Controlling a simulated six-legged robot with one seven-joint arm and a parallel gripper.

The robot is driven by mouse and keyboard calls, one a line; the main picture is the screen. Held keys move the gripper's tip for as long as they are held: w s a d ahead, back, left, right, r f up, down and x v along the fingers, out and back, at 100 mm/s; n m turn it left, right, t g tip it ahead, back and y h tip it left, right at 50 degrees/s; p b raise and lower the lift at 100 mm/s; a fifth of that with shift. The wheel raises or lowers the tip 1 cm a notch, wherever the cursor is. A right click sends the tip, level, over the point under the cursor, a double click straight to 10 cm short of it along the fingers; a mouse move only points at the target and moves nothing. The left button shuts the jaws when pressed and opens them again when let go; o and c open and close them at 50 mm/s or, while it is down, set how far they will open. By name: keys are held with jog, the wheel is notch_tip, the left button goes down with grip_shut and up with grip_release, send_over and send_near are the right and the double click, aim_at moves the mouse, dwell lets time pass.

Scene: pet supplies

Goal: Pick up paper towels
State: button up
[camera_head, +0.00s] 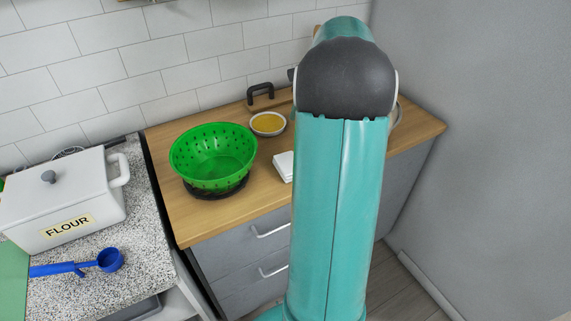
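No paper towels can be clearly made out. A small white flat block (283,166) lies on the wooden counter, partly hidden by my arm; I cannot tell whether it is paper towels. My teal arm with its dark joint rises through the right of the middle and covers part of the counter. My gripper is not in view; the arm's far end is hidden behind the joint.
The wooden counter (215,222) holds a green perforated colander (213,160), a bowl with yellow contents (267,123) and a black handle (260,92). On the speckled counter (150,208) stand a white flour box (65,200) and a blue scoop (109,260). A grey wall (480,150) bounds the right.

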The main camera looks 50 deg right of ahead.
send_over(286, 163)
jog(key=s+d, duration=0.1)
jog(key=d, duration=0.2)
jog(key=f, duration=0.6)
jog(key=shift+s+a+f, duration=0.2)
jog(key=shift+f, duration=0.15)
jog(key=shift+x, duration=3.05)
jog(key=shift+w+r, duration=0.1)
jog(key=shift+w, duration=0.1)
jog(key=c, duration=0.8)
